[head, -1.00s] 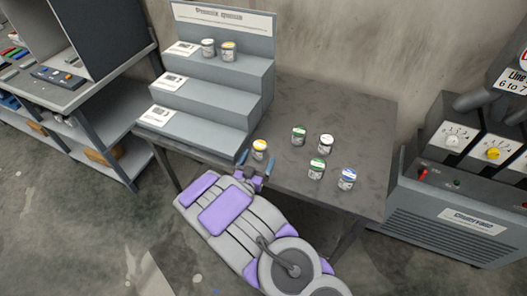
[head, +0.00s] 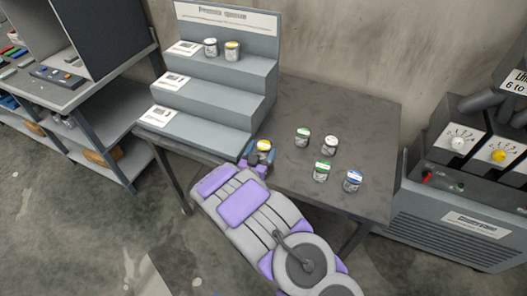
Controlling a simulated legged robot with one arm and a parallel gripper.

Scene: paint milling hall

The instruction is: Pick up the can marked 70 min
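Several small cans with coloured lids are in view; their markings are too small to read, so I cannot tell which one says 70 min. A yellow-lidded can (head: 264,146) stands near the dark table's front edge. My gripper (head: 259,155) is at this can, its blue fingers apart and reaching to either side of it; its lower part is hidden. To the right on the table are a green-lidded can (head: 302,138), a white-lidded can (head: 330,146), another green-lidded can (head: 322,171) and a blue-lidded can (head: 352,181).
A grey stepped stand (head: 215,100) is on the table's left, with a white-lidded can (head: 210,47) and a yellow-lidded can (head: 232,51) on its top step. The table (head: 350,115) is bare at the back right. A machine with dials (head: 460,150) stands right.

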